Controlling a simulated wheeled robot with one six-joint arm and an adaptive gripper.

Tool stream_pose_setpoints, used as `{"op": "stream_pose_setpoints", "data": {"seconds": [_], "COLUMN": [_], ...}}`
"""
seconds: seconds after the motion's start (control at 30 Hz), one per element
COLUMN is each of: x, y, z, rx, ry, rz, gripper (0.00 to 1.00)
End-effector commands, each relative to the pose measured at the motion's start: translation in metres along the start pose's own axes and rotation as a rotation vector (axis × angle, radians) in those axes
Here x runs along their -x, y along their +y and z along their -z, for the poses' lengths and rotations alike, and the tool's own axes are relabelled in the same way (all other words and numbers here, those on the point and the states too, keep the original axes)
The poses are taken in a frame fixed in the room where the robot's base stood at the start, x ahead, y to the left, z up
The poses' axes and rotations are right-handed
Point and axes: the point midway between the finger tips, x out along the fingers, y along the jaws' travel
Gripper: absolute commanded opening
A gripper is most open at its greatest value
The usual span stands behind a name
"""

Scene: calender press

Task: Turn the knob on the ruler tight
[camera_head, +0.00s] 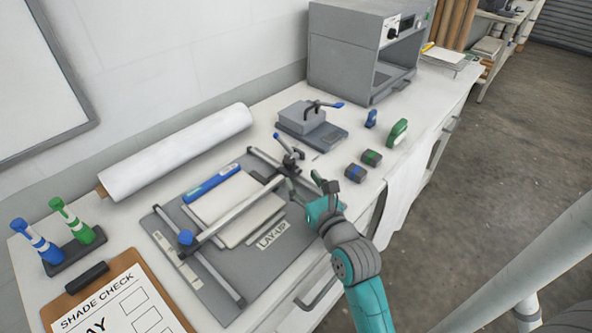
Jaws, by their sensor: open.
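The ruler (230,214) is a long grey bar lying across two rails over the grey lay-up board (215,270). A round blue knob (186,237) sits at its left end, over the left rail. A dark fitting with a blue-tipped lever (278,137) stands near the right rail, by the ruler's far end; how it joins the ruler is unclear. My gripper (303,180) is open, with dark-green fingers, beside this fitting at the board's right side. Whether it touches the fitting cannot be told. My gripper is well apart from the blue knob.
A white sheet stack (237,208) and blue strip (211,184) lie on the board. A white roll (180,150) lies behind. A grey press block (303,119) and small blue and green items stand at right. A clipboard (75,297) lies front left.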

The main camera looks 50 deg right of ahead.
Motion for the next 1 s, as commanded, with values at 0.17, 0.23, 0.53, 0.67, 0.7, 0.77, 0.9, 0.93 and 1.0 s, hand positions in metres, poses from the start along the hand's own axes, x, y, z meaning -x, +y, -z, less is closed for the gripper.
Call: {"op": "stream_pose_setpoints", "data": {"seconds": [0.17,0.23,0.53,0.67,0.7,0.77,0.9,0.93,1.0], "x": [0.022,0.027,0.033,0.033,0.033,0.033,0.031,0.03,0.03], "y": [0.0,0.0,0.0,0.0,0.0,-0.002,-0.018,-0.023,-0.038], "z": [0.001,0.0,0.0,0.0,0.0,-0.001,-0.011,-0.015,-0.026], "rx": [0.0,0.0,0.0,0.0,0.002,0.021,0.188,0.252,0.442], "ry": [0.001,0.0,-0.001,-0.001,-0.001,-0.005,-0.043,-0.057,-0.089], "rz": [0.001,0.001,0.0,0.0,0.001,0.007,0.066,0.088,0.156], "gripper": [0.6,0.6,0.6,0.6,0.6,0.6,0.6,0.6,0.6]}}
